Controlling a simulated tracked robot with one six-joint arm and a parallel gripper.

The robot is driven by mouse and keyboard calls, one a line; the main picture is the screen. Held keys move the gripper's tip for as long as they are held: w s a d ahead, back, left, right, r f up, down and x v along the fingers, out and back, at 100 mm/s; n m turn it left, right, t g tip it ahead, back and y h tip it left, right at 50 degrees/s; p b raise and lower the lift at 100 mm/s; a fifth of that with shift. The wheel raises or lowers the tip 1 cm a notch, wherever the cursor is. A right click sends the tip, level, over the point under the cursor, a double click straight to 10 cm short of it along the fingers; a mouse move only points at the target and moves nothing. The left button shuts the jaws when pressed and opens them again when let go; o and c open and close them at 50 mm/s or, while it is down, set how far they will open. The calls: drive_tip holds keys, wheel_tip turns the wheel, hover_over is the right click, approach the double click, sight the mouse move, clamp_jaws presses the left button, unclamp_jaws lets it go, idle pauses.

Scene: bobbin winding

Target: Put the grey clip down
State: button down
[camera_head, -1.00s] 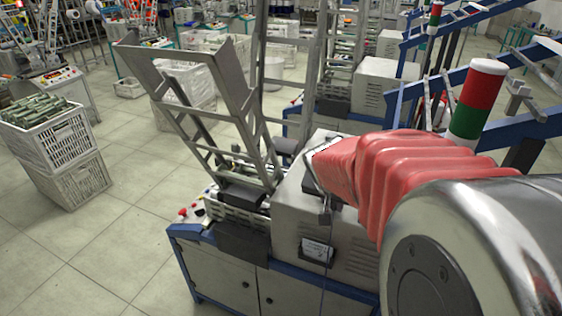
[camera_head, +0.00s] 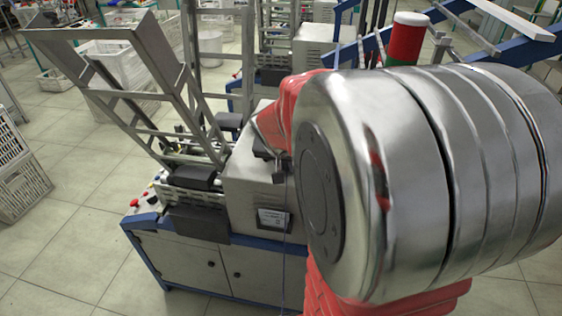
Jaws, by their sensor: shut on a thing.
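My arm's red sleeve and bright metal joint fill the right half of the view. At the sleeve's left end, a small dark part of my gripper (camera_head: 262,149) shows in front of the grey machine housing; its fingers are mostly hidden. A small grey piece, apparently the grey clip (camera_head: 278,177), hangs just below it, with a thin cord running down the housing's front. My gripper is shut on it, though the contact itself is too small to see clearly.
The grey machine housing (camera_head: 243,190) stands on a blue-framed cabinet (camera_head: 180,262). A tall metal hopper frame (camera_head: 150,50) rises at its left. A red and green signal column (camera_head: 405,42) stands behind my arm. White crates (camera_head: 20,180) stand at far left; the tiled floor between is clear.

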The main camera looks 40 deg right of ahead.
drive_tip(key=shift+s+a+f, duration=0.1)
drive_tip(key=shift+s+f, duration=0.2)
drive_tip(key=shift+f, duration=0.4)
drive_tip(key=c, duration=1.6)
unclamp_jaws()
drive_tip(key=shift+c, duration=0.2)
drive_tip(key=shift+s, duration=0.1)
drive_tip(key=shift+r, duration=0.45)
drive_tip(key=w+v, duration=0.1)
drive_tip(key=v, duration=1.1)
drive_tip(key=shift+r, duration=0.4)
